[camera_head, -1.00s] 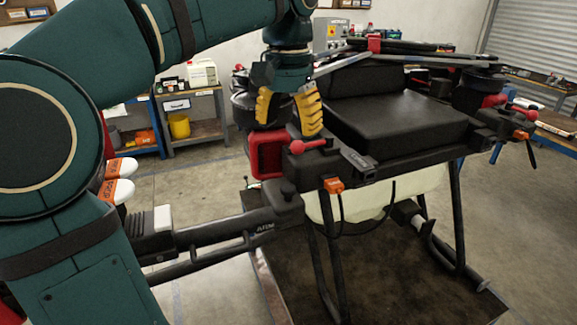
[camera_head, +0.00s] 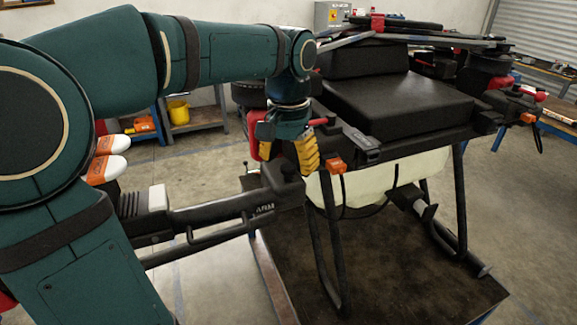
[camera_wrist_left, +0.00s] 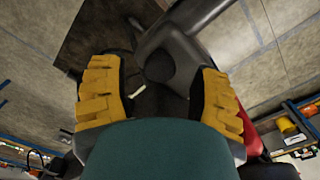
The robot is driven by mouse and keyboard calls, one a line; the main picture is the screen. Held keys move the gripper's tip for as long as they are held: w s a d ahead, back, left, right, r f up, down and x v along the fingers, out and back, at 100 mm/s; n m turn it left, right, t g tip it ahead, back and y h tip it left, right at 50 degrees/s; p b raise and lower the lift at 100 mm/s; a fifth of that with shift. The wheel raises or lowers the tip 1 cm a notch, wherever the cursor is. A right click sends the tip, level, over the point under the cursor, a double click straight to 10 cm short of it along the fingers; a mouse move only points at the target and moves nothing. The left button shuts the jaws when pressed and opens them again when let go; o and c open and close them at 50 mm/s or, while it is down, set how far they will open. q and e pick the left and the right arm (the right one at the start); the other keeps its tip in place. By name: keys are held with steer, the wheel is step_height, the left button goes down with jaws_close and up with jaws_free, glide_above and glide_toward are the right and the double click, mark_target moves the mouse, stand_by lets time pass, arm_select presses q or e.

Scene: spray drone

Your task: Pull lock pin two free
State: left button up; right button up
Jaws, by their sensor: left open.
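My left gripper (camera_head: 284,156) is open, with yellow-padded fingers pointing down over the near left corner of the drone. A black round knob (camera_head: 290,168) sits on the end of the drone's black arm (camera_head: 222,211), just below and between the fingers. In the left wrist view the knob (camera_wrist_left: 160,66) lies between the open fingers (camera_wrist_left: 160,88), with gaps on both sides. I cannot tell for certain which part is lock pin two. A red ball-ended handle (camera_head: 322,122) is just behind the gripper, partly hidden. My right gripper is not in view.
An orange clip (camera_head: 333,164) and the drone's black body (camera_head: 400,105) are close to the right of the gripper. A pale tank (camera_head: 375,180) hangs beneath. The drone stands on a dark platform (camera_head: 400,270). Shelves stand behind.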

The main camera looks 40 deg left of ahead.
arm_select(q)
steer(key=shift+f, duration=0.5)
jaws_close()
steer(key=shift+r+p, duration=1.35)
steer(key=shift+r, duration=0.25)
steer(key=shift+f, duration=0.1)
jaws_free()
